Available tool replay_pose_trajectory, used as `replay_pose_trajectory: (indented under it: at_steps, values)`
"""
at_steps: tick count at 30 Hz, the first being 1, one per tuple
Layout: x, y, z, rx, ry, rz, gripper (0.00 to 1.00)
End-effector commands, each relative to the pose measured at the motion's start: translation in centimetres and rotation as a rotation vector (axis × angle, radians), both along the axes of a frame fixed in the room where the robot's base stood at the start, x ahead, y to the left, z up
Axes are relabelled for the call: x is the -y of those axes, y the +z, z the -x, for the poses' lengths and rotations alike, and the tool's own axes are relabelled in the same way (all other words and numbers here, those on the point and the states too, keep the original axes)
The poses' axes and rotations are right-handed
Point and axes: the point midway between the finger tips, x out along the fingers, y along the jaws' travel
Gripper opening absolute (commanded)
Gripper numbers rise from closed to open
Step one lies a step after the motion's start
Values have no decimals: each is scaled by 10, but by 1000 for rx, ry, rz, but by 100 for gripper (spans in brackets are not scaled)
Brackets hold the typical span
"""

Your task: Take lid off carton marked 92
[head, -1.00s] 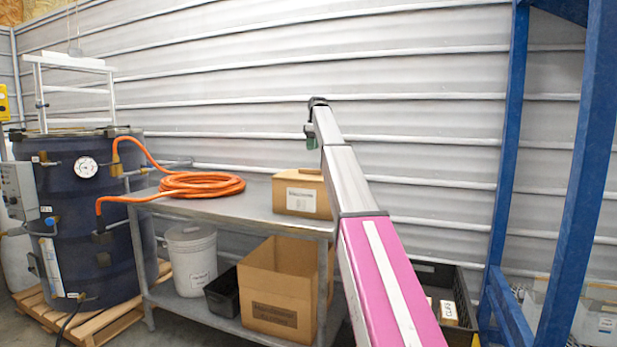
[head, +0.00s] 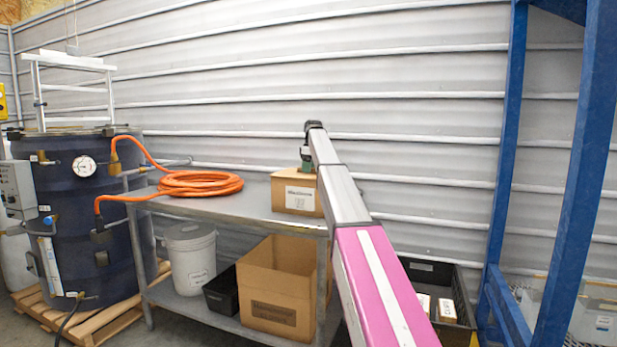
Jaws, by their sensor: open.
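A small tan carton (head: 297,196) with a white label on its front stands at the right end of the steel table; the label is too small to read, so I cannot tell whether it says 92. Its top is partly hidden by my arm, and I cannot make out a separate lid. My gripper (head: 306,168) points down at the carton's top, close over its back part. Its fingertips are small and partly hidden, so I cannot tell whether they touch the carton. Nothing is seen held in it.
An orange hose coil (head: 200,184) lies on the steel table (head: 250,212) left of the carton. A large open carton (head: 270,300) and a white bucket (head: 190,258) sit on the shelf below. A black crate (head: 462,290) holds small boxes at right, beside a blue frame (head: 505,150).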

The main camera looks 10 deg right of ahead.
Motion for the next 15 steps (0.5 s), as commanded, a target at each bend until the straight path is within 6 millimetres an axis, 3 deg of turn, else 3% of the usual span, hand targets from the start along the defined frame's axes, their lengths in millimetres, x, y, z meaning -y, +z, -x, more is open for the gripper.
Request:
replay_pose_trajectory:
  at_steps: [5,9,15]
  values:
    - [0,0,0,0,0,0,44]
    - [0,0,0,0,0,0,0]
    - [0,1,0,0,0,0,0]
